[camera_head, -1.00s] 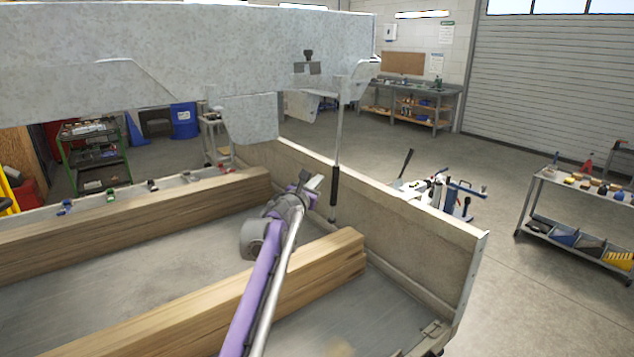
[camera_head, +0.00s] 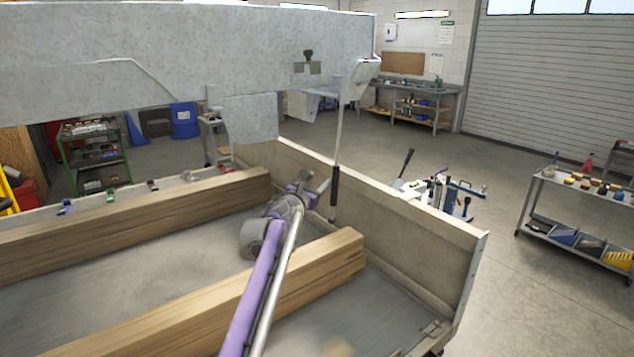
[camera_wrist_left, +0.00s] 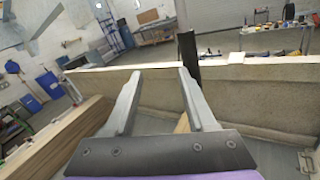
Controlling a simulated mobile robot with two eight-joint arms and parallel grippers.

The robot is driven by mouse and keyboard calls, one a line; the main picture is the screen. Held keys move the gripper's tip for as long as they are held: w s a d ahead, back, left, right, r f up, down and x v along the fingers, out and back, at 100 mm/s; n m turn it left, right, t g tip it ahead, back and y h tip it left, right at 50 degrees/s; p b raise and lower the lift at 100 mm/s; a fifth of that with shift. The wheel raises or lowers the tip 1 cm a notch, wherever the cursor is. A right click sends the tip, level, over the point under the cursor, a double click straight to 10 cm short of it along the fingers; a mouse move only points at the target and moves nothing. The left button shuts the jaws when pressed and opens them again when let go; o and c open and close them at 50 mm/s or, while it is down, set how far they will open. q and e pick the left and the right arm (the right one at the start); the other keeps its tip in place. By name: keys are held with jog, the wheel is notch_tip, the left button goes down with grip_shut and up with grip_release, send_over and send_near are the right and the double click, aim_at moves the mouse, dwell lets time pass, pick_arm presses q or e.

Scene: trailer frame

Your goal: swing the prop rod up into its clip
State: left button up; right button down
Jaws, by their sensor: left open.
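The prop rod (camera_head: 338,125) is a thin grey rod with a black grip (camera_head: 334,186) near its lower end. It hangs nearly upright from the raised grey panel (camera_head: 250,50), beside the trailer's side wall. My left gripper (camera_head: 319,187) is open and empty, just left of the grip. In the left wrist view the open jaws (camera_wrist_left: 158,72) point at the wall, and the black grip (camera_wrist_left: 188,56) shows by the right fingertip; I cannot tell whether they touch. A dark knob on a small bracket (camera_head: 308,62) sits on the panel; whether it is the clip is unclear. My right gripper is not in view.
Timber beams (camera_head: 215,310) lie on the trailer bed under my left arm. The side wall (camera_head: 410,210) stands close behind the rod. A tool cart (camera_head: 580,185) and a workbench (camera_head: 420,95) stand beyond the trailer, with open floor between.

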pick_arm(q)
jog(key=shift+s, duration=0.1)
jog(key=b+v, duration=0.2)
jog(key=v, duration=0.8)
jog(key=shift+s+a, duration=0.15)
jog(key=shift+s, duration=0.15)
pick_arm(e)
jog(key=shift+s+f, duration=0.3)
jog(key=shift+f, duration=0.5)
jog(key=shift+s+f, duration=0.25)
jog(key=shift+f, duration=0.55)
